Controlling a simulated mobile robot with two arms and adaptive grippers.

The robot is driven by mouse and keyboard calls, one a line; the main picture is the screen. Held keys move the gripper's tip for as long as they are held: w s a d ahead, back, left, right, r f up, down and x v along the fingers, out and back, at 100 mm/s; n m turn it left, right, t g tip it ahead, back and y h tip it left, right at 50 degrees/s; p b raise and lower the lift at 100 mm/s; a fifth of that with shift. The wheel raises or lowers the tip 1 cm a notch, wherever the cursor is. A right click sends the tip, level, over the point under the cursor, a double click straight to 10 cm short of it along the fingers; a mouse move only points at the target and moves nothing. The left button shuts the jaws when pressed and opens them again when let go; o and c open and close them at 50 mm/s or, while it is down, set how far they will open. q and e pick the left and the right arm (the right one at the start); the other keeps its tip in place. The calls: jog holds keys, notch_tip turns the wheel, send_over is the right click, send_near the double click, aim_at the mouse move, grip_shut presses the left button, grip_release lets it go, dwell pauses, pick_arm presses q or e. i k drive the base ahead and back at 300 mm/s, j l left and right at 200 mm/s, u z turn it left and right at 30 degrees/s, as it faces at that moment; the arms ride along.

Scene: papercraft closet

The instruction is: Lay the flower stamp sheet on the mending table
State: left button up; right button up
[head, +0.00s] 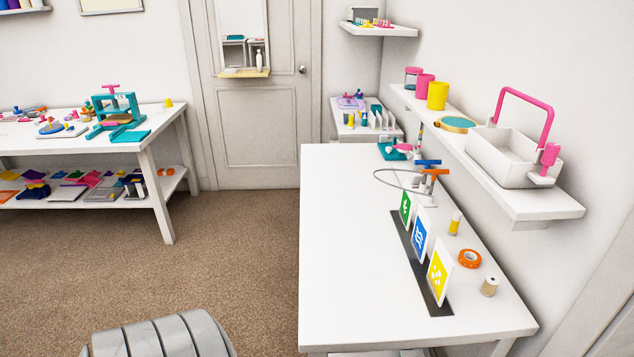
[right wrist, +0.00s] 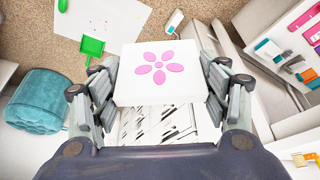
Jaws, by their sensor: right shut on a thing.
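The flower stamp sheet (right wrist: 133,88) is a white square with a pink flower of several petals. It is in the right wrist view, between the fingers of my right gripper (right wrist: 160,76), which is shut on it. Neither the sheet nor my right gripper shows in the head view. A long white table (head: 345,240) stands right of centre in the head view, with a spool, orange tape and a glue stick on it; it appears to be the mending table. Its left and near top is bare. My left gripper is in neither view.
A dark strip (head: 436,309) holds green, blue and yellow cards upright on the table. A ring-shaped magnifier or hoop (head: 391,186) stands behind. A wall shelf (head: 545,208) overhangs the right side. Brown carpet (head: 240,260) is clear left of the table. A teal pouf (right wrist: 38,100) shows in the wrist view.

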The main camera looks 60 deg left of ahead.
aim_at(378, 197)
jog(key=k+j+u, duration=0.2)
jog(key=j+u, duration=0.15)
jog(key=j, duration=0.8)
jog(key=j+u, duration=0.35)
jog(key=j, duration=0.8)
